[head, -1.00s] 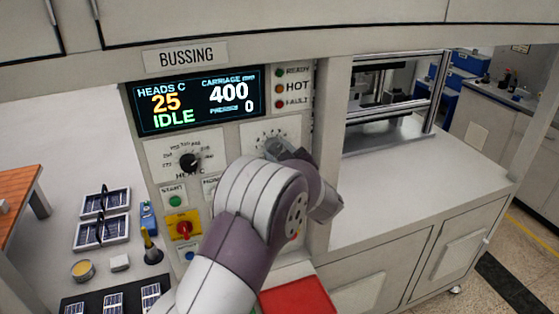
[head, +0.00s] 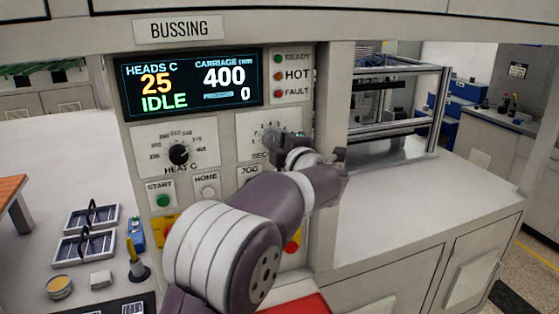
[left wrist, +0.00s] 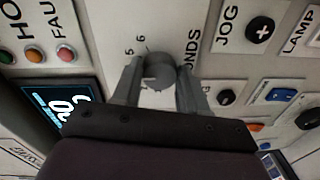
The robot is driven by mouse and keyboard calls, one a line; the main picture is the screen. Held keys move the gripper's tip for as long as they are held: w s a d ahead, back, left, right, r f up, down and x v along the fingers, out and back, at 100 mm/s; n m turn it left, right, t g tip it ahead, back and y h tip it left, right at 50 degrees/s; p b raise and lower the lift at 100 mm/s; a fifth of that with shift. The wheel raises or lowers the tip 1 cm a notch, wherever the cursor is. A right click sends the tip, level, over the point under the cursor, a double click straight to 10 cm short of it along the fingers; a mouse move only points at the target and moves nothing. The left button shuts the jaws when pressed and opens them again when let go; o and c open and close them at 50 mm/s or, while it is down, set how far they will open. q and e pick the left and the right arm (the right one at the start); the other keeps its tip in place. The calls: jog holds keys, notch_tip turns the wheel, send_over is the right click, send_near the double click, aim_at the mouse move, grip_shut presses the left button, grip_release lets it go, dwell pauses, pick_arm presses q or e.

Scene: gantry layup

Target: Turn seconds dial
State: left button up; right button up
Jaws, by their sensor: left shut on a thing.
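The seconds dial is a grey round knob (left wrist: 159,70) on a white scale plate (head: 257,124) on the bussing panel. My left gripper (head: 272,143) is at this plate in the head view and hides the knob there. In the left wrist view the fingers (left wrist: 158,82) stand on both sides of the knob, shut on it. The scale numbers 5 and 6 show beside the knob, with part of the seconds label. The knob's pointer mark cannot be made out. My right gripper is not in view.
The black heat dial (head: 179,154) is left of the seconds plate. The display (head: 190,86) above reads 25, IDLE, 400 and 0. A bare white worktop (head: 420,200) lies to the right.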

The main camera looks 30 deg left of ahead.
pick_arm(q)
jog(key=n+b, duration=0.5)
jog(key=shift+s+a, duration=0.1)
jog(key=n+b, duration=0.2)
jog(key=shift+f+n+b, duration=0.1)
jog(key=shift+n+b, duration=0.3)
jog(key=n+b, duration=0.3)
jog(key=n, duration=0.1)
jog(key=shift+t+h+b, duration=0.35)
jog(key=shift+t+h, duration=0.05)
jog(key=shift+s+a+n+b, duration=0.1)
jog(key=shift+n+b, duration=1.55)
jog(key=shift+n, duration=0.55)
jog(key=o, duration=1.1)
jog(key=shift+c, duration=0.2)
